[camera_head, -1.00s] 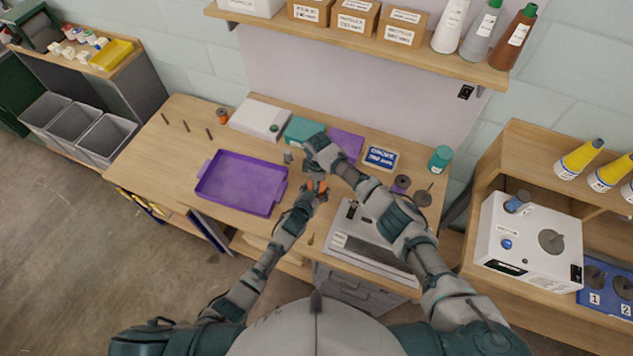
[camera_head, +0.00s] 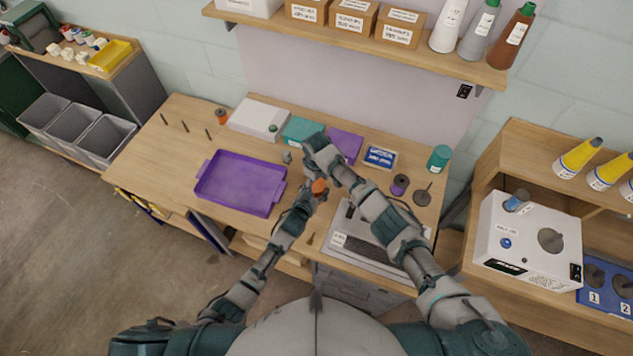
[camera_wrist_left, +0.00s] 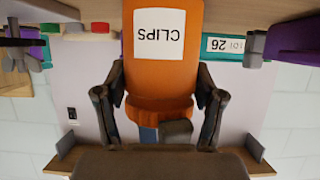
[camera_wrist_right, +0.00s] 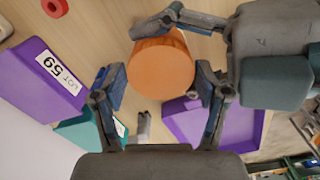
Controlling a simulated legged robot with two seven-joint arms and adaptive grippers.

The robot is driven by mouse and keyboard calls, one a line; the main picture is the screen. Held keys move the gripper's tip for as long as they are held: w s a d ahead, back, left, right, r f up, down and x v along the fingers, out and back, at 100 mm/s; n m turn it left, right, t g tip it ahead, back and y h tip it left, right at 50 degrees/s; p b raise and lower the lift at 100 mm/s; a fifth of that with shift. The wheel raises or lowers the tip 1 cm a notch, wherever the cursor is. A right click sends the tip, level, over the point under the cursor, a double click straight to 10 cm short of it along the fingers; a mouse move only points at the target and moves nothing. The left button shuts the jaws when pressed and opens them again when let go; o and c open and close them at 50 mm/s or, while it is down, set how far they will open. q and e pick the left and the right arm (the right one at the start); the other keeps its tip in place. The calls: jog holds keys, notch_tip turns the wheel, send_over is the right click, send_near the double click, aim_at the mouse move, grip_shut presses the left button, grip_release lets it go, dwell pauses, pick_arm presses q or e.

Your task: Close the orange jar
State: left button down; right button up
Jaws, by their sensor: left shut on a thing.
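The orange jar (camera_wrist_left: 158,75) fills the middle of the left wrist view, with a white CLIPS label, upside down in that picture. My left gripper (camera_wrist_left: 160,105) is shut on it, one finger on each side. In the head view the jar shows as a small orange round (camera_head: 319,187) at the left gripper's tip. In the right wrist view its plain orange top (camera_wrist_right: 162,65) faces my right gripper (camera_wrist_right: 162,100). The right fingers are apart, with visible gaps to the orange top. A wider orange band (camera_wrist_left: 158,108) rings the jar's end; I cannot tell how tightly it sits.
A purple tray (camera_head: 243,207) lies on the wooden table left of the grippers. A grey flat unit (camera_head: 372,240) lies under my right arm.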

jog(key=shift+o, duration=0.9)
jog(key=shift+a+r, duration=0.1)
jog(key=shift+r, duration=2.2)
jog(key=shift+c, duration=0.4)
jog(key=n, duration=0.3)
jog(key=r+n, duration=0.1)
jog(key=n, duration=0.4)
jog(key=r+n, duration=0.1)
jog(key=n, duration=0.2)
jog(key=shift+n, duration=0.3)
jog(key=n, duration=0.4)
jog(key=shift+r+n, duration=0.35)
jog(key=shift+n, duration=0.05)
jog(key=n, duration=0.5)
jog(key=shift+r, duration=0.4)
